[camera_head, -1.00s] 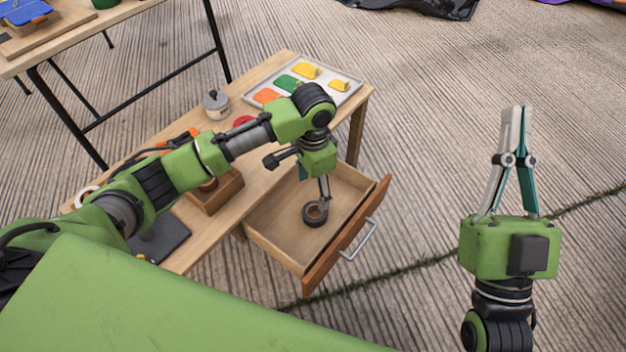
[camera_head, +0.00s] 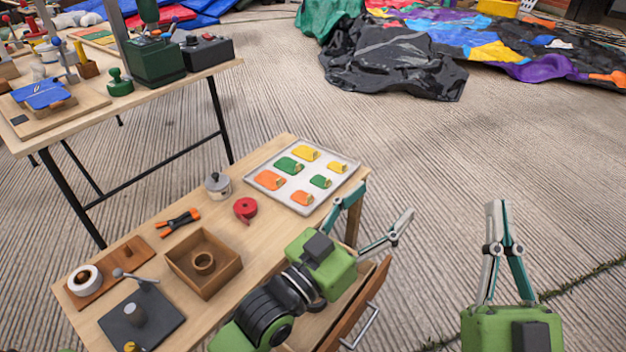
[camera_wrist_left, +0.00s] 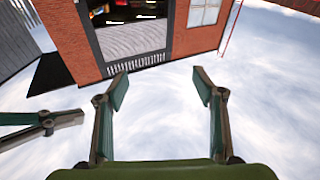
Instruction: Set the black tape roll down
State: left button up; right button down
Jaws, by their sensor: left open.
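The black tape roll does not show in either current view. The open drawer (camera_head: 352,318) is mostly hidden by my left arm and gripper body, so I cannot see whether the roll lies in it. My left gripper (camera_head: 387,199) is open and empty above the drawer, beyond the table's right end; its spread fingers also show in the left wrist view (camera_wrist_left: 160,88). My right gripper (camera_head: 497,204) points up at the right, its fingers shut with nothing between them.
Open floor (camera_head: 440,150) lies to the right.

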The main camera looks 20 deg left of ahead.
pick_arm(q)
jog(key=s+a+r+n+t+y, duration=0.1)
jog(key=s+a+r+t+y, duration=0.2)
jog(key=s+a+r+t, duration=0.3)
jog(key=s+a+r, duration=0.1)
jog(key=a+r, duration=0.2)
jog(key=shift+s+r+n, duration=0.25)
jog(key=shift+r+n, duration=0.05)
jog(key=shift+n, duration=0.1)
dwell(0.4)
